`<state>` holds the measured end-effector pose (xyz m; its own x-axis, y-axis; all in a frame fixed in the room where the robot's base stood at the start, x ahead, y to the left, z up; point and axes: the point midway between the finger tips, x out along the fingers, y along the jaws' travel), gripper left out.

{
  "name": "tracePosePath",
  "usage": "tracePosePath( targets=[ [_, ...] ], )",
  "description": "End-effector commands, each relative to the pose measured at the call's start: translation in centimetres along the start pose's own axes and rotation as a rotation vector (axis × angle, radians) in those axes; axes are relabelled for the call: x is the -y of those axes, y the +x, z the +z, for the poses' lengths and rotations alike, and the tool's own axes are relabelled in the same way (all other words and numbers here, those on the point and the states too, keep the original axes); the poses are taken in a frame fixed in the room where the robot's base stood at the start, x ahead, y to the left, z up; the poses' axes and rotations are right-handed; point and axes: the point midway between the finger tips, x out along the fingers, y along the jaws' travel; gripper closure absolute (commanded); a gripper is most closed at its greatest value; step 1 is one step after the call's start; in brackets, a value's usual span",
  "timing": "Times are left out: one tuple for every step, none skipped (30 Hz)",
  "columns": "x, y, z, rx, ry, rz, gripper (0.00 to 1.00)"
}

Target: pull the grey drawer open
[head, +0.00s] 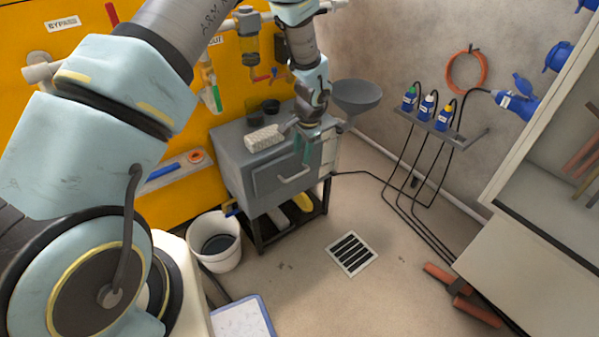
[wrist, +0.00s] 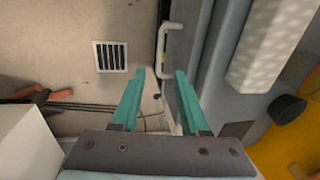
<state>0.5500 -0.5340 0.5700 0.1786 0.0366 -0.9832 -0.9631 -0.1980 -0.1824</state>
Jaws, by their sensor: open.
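The grey drawer (head: 270,181) is in the front of a grey cabinet on a black stand and looks shut. Its pale bar handle (head: 295,176) sticks out from the front. In the wrist view the handle (wrist: 163,50) runs up and down the picture, and its lower end shows in the gap between my fingertips. My gripper (head: 305,152) has teal fingers and hangs by the drawer's right side, close to the handle. It also shows in the wrist view (wrist: 160,75), open and empty. I cannot tell whether a finger touches the handle.
A light speckled block (head: 264,138) and dark cups (head: 271,106) stand on the cabinet top. A white bucket (head: 216,243) is at the front left. A grey funnel (head: 357,95) is behind right. The floor before the drawer, with a drain grate (head: 351,252), is clear.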

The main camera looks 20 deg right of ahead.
Motion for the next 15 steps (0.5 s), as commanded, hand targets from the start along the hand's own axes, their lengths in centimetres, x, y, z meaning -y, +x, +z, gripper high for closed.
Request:
tracePosePath(
  targets=[
    [0.0, 0.9, 0.1, 0.002, 0.000, 0.001, 0.55],
    [-0.1, 1.4, 0.2, 0.003, 0.000, 0.002, 0.55],
    [0.0, 2.2, 0.2, 0.004, -0.001, 0.002, 0.55],
    [0.0, 2.8, 0.2, 0.004, -0.001, 0.002, 0.55],
    [0.0, 3.4, 0.2, 0.004, -0.001, 0.001, 0.55],
    [0.0, 4.1, 0.2, 0.004, -0.001, 0.001, 0.55],
    [0.0, 4.7, 0.2, 0.003, -0.002, 0.001, 0.55],
    [0.0, 5.2, 0.2, 0.003, -0.003, 0.001, 0.55],
    [0.0, 5.9, 0.2, 0.004, -0.003, 0.001, 0.55],
    [0.0, 6.4, 0.2, 0.003, -0.003, 0.001, 0.55],
    [0.0, 6.9, 0.2, 0.003, -0.003, 0.001, 0.55],
    [0.1, 7.4, 0.2, 0.002, -0.003, 0.001, 0.55],
    [0.1, 7.8, 0.2, 0.002, -0.003, 0.001, 0.55],
    [0.0, 8.1, 0.2, 0.002, -0.003, 0.001, 0.55],
    [0.1, 8.5, 0.2, 0.001, -0.003, 0.001, 0.55]
  ],
)
